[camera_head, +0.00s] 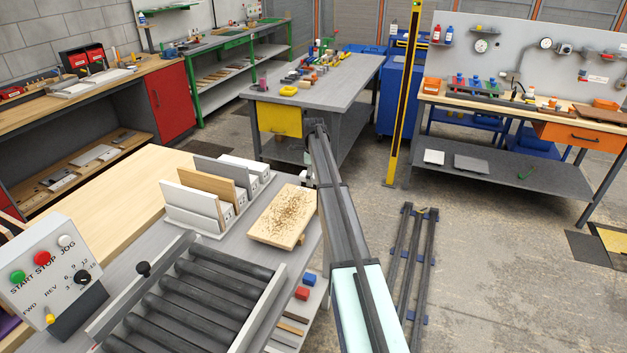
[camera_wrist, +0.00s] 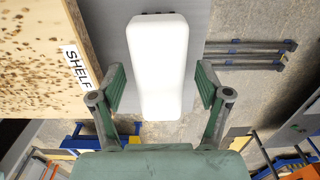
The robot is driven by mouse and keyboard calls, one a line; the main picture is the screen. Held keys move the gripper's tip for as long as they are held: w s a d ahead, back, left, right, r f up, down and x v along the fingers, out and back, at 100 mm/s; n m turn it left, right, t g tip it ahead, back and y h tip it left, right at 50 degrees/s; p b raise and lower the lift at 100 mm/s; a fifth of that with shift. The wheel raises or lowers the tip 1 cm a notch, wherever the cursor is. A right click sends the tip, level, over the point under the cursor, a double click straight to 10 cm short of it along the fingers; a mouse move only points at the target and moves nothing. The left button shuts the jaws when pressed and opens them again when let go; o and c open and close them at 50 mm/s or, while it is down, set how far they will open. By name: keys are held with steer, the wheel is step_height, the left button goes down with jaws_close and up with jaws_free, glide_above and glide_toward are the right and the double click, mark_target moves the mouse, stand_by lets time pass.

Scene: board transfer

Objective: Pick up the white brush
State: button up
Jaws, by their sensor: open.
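The white brush (camera_wrist: 157,60) shows in the wrist view as a long, smooth white block with rounded ends, lying on a grey surface. My gripper (camera_wrist: 160,80) is open, with one green-padded finger on each side of the brush's lower part. Gaps show between the fingers and the brush, and nothing is gripped. I cannot tell how far above the surface the fingertips are. In the head view my arm covers that spot, so I cannot make out the brush there.
A speckled wooden board (camera_head: 284,216) lies left of my arm; it also shows in the wrist view (camera_wrist: 40,50), beside a SHELF label (camera_wrist: 77,69). A rack (camera_head: 195,205) holds upright boards. A roller conveyor (camera_head: 190,295) and control box (camera_head: 48,272) are nearer.

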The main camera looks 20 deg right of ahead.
steer(key=c, duration=1.3)
steer(key=shift+r, duration=0.1)
step_height(320, 180, up, 20)
steer(key=b, duration=0.5)
